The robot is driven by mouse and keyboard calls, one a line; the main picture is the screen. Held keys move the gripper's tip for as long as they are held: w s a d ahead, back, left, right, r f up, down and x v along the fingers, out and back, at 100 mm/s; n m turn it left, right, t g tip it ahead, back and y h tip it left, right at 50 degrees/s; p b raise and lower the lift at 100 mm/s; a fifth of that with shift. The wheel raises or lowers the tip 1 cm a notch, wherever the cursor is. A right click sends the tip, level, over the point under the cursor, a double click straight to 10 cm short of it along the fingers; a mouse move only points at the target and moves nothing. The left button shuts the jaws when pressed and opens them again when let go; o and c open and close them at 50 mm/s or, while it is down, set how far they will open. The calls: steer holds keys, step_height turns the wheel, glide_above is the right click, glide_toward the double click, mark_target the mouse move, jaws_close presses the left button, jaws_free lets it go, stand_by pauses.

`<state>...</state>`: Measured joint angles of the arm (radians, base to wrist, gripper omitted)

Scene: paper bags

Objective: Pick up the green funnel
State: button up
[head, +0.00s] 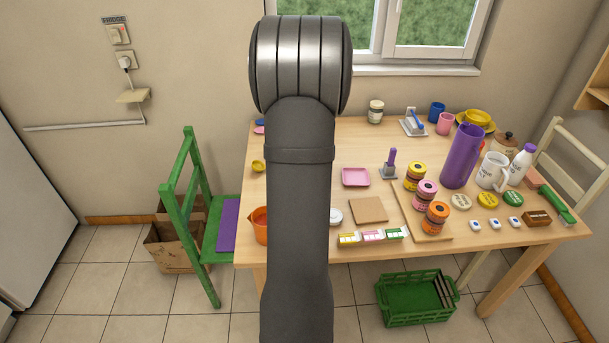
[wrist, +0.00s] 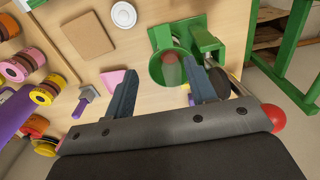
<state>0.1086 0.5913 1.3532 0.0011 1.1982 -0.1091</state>
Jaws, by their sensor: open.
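The green funnel (wrist: 158,72) shows in the wrist view near the top middle, with its round open mouth facing my camera and a reddish-grey shape inside the mouth. More green parts adjoin it above and to the right; I cannot tell whether they all belong to it. My gripper (wrist: 160,68) is open, its dark blue fingers on the left and right of the funnel in the picture. I cannot tell whether they touch it or how far above it they are. In the head view my arm hides the funnel and the gripper.
A cork square (wrist: 86,35), a white round lid (wrist: 123,14) and a pink dish (head: 355,177) lie near. An orange pot (head: 260,225) stands at the left table edge, beside a green chair (head: 190,215). A tall purple jug (head: 461,157) and several jars crowd the right.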

step_height(320, 180, down, 10)
steer(key=shift+r, duration=0.25)
steer(key=f, duration=0.5)
steer(key=shift+a+f, duration=0.2)
steer(key=shift+a, duration=0.2)
steer(key=c, duration=1.1)
